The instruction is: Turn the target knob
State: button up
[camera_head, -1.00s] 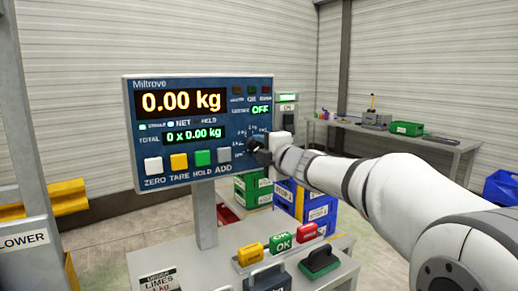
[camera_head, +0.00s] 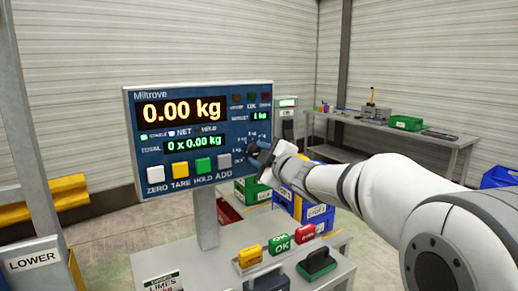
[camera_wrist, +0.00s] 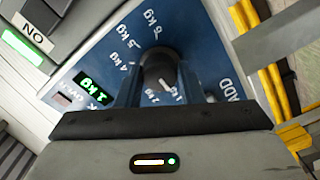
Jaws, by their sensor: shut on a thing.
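The target knob is a dark round dial on the blue Miltrove scale panel (camera_head: 228,105), ringed by white kg marks. In the wrist view the knob (camera_wrist: 159,66) sits between my two fingers, and its white pointer points toward the mark nearest the ADD label. My gripper (camera_wrist: 160,80) is shut on the knob. In the head view my gripper (camera_head: 257,150) reaches the panel's lower right and hides most of the knob. The small green target display (camera_head: 259,116) reads 1 kg; it also shows in the wrist view (camera_wrist: 95,88).
White, yellow, green and grey buttons (camera_head: 180,170) line the panel's bottom, left of my gripper. Crates (camera_head: 250,190) stand behind. A workbench (camera_head: 430,140) is at the right back.

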jog(key=shift+m+p, duration=0.4)
jog(key=shift+m, duration=0.3)
jog(key=o, duration=1)
jog(key=v, duration=0.7)
jog(key=shift+s+d, duration=0.2)
jog(key=shift+s, duration=0.1)
jog(key=shift+d+m, duration=0.1)
jog(key=shift+m, duration=0.2)
